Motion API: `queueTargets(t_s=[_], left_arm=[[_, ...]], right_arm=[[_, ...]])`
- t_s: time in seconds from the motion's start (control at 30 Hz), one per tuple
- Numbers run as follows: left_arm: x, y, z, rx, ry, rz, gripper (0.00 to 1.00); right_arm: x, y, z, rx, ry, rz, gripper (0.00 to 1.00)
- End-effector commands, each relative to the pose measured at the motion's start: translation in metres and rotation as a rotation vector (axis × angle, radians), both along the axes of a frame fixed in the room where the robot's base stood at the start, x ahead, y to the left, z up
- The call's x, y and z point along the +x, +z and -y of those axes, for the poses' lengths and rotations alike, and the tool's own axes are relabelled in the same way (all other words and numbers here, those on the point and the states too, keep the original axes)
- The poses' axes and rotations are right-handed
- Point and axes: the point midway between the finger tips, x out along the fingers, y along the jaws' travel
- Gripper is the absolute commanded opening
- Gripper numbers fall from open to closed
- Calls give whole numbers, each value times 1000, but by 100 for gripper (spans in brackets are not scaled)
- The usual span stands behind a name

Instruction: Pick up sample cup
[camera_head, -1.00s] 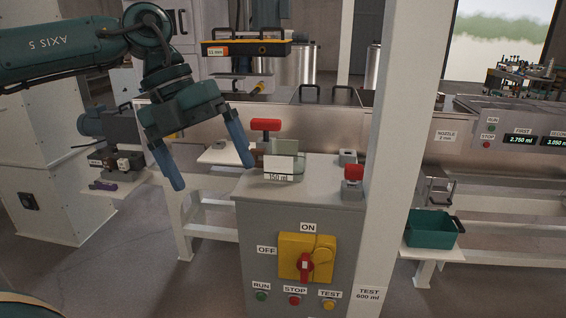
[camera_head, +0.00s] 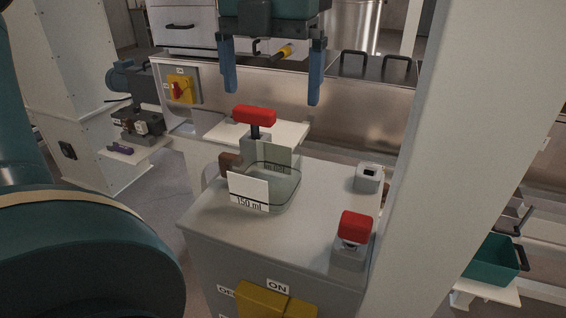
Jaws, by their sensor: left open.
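The sample cup (camera_head: 284,190) is a clear, squarish cup with a white label reading 150 ml. It stands upright on top of the grey cabinet (camera_head: 215,225), and a brown piece shows behind its left side. My left gripper (camera_head: 272,98) hangs at the top of the view with its two blue fingers pointing down and well apart. It is empty, above and behind the cup, and does not touch it. My right gripper is not in view.
A red-handled tap or lever (camera_head: 255,116) stands right behind the cup. A red-topped post (camera_head: 354,228) and a small grey block (camera_head: 369,178) are on the cabinet's right. A white pillar (camera_head: 440,150) rises on the right. A teal bin (camera_head: 495,260) sits beyond it.

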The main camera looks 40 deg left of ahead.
Motion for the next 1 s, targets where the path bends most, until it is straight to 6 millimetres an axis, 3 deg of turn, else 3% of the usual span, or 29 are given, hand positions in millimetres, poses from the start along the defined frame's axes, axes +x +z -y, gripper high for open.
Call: queueTargets(t_s=[0.3, 1.0], left_arm=[[-1, -58, 0, -3, -2, -6, 100], [-6, -127, -1, -2, -2, -3, 100]], right_arm=[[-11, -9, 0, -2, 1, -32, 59], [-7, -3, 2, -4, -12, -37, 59]])
